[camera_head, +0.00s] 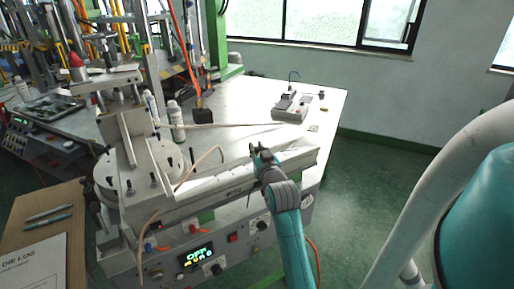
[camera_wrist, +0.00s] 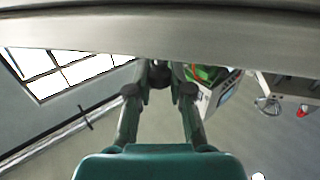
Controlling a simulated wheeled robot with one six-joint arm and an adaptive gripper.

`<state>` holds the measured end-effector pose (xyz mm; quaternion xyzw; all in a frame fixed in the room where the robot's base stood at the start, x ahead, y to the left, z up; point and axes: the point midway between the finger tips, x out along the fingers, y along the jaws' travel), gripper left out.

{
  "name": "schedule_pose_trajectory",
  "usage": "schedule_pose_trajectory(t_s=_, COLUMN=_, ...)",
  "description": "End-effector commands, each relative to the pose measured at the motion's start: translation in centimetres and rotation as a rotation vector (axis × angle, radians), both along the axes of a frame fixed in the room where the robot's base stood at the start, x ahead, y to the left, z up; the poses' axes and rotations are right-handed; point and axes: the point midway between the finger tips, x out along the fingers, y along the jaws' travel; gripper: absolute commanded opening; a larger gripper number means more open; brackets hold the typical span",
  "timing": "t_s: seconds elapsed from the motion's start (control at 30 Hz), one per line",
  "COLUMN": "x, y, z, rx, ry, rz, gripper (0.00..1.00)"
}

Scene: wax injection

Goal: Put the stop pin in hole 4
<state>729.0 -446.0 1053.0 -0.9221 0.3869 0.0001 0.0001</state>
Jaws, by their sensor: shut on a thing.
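My gripper (camera_head: 262,152) is at the pale rail (camera_head: 228,177) along the front edge of the machine table, near the rail's right part. In the wrist view my fingers (camera_wrist: 160,78) are closed together on a small dark thing, which I take to be the stop pin (camera_wrist: 160,73). Most of it is hidden between the fingertips. A wide grey bar (camera_wrist: 160,32) crosses the top of the wrist view, close to the fingertips. The numbered holes are too small or hidden, so I cannot tell which is hole 4.
Small black-topped posts (camera_head: 154,180) stand by the round plate (camera_head: 109,166) at left. A thin orange tube (camera_head: 205,163) arches over the rail's left part. White bottles (camera_head: 175,120) and a grey device (camera_head: 292,106) stand behind. The table's back right is mostly clear.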

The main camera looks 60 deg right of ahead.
Motion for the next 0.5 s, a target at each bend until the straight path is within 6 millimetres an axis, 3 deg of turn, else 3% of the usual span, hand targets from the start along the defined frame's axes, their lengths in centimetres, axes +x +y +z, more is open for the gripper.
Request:
schedule_pose_trajectory(t_s=0.07, x=-0.01, y=0.01, z=-0.2, rx=0.001, ry=0.001, rz=0.0, gripper=0.0)
schedule_pose_trajectory(t_s=0.1, x=0.0, y=0.0, z=-0.19, rx=0.0, ry=0.0, rz=0.0, gripper=0.25)
schedule_pose_trajectory(t_s=0.2, x=0.0, y=0.0, z=-0.16, rx=0.0, ry=0.0, rz=0.0, gripper=0.49)
schedule_pose_trajectory(t_s=0.5, x=-0.04, y=0.04, z=-0.17, rx=0.0, ry=0.0, rz=0.0, gripper=0.49)
